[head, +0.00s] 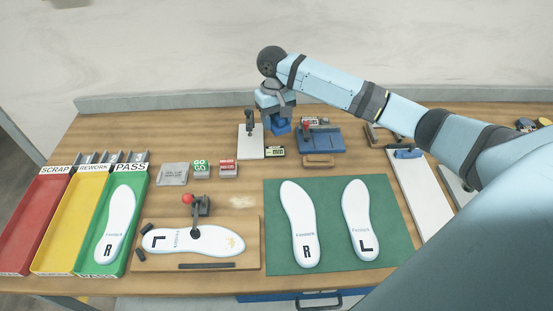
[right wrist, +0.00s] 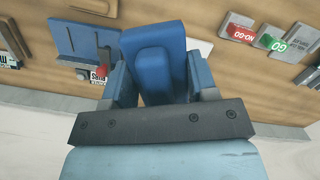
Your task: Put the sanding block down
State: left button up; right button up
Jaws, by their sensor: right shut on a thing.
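The blue sanding block (right wrist: 153,45) is between the fingers of my right gripper (right wrist: 160,82) in the right wrist view. In the head view my right gripper (head: 276,106) points down at the back middle of the table, with the blue sanding block (head: 279,126) under it. The gripper is shut on the block. The block is at or just above the wooden tabletop, between a white plate with a clamp and a blue fixture; I cannot tell if it touches the wood. My left gripper is not in view.
The white plate (head: 250,147) stands left of the block and the blue fixture (head: 322,138) right of it. A wooden block (head: 317,161) lies in front. A green mat (head: 332,250) holds two insoles. Red, yellow and green trays (head: 139,215) stand at left.

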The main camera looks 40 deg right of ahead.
send_over(277, 168)
jog(key=f, duration=1.1)
jog(key=shift+w+d+f, duration=0.1)
jog(key=shift+w+f, duration=0.15)
jog(key=shift+f, duration=0.05)
notch_tip(277, 168, down, 4)
jog(key=shift+f+p, duration=0.1)
jog(key=shift+p, duration=0.25)
jog(key=shift+f, duration=0.45)
jog(key=o, duration=0.8)
